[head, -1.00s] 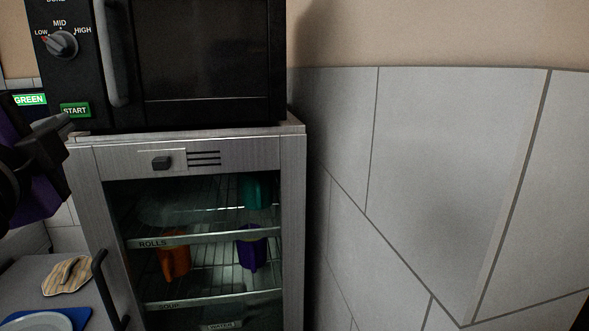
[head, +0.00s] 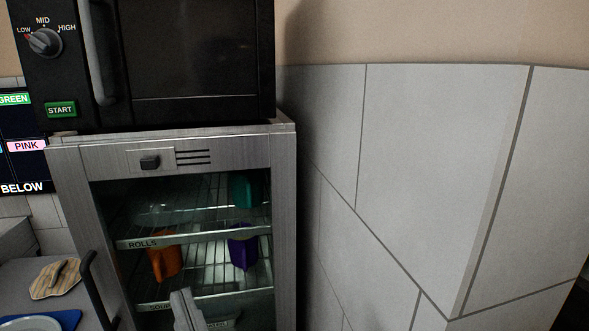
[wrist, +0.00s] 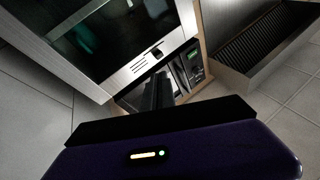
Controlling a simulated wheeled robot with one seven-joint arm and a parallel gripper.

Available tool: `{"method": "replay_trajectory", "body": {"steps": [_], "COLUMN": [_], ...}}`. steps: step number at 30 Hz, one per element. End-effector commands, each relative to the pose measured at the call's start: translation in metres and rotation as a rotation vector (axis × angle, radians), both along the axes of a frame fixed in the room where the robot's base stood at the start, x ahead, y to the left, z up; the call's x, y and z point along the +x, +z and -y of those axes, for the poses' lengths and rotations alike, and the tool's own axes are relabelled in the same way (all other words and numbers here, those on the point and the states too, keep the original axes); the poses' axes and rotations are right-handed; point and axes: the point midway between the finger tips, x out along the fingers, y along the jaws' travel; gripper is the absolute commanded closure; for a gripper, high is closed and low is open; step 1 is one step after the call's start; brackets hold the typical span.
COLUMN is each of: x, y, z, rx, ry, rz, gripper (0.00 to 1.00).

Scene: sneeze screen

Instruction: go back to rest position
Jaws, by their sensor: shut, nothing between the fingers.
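My gripper (wrist: 160,90) shows in the wrist view as dark fingers held together beyond a black bar and purple housing. It is shut and empty. It points toward the front of the glass-doored cabinet (wrist: 187,45) and the black microwave, whose green START button (wrist: 194,70) shows just past the fingers. The gripper is not visible in the head view. A light grey angular piece (head: 187,312) stands at the bottom of the head view, in front of the cabinet; I cannot tell what it is.
The microwave (head: 185,60) sits on the cabinet (head: 285,200). Orange (head: 165,258), purple (head: 242,245) and teal (head: 248,188) containers are inside behind glass. At lower left are a wooden lid (head: 57,278) and a blue tray (head: 68,318). A tiled wall (head: 430,170) stands at right.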

Motion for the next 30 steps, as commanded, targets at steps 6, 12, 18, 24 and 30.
{"method": "replay_trajectory", "body": {"steps": [6, 12, 18, 24, 30], "x": [-0.032, -0.072, -0.12, -0.175, -0.232], "y": [-0.067, -0.11, -0.142, -0.166, -0.191], "z": [0.083, 0.152, 0.216, 0.269, 0.31], "rx": [-0.134, -0.227, -0.301, -0.347, -0.366], "ry": [-0.098, -0.19, -0.288, -0.386, -0.479], "rz": [0.019, -0.002, -0.067, -0.183, -0.368], "gripper": [1.0, 1.0, 1.0, 1.0, 1.0]}}
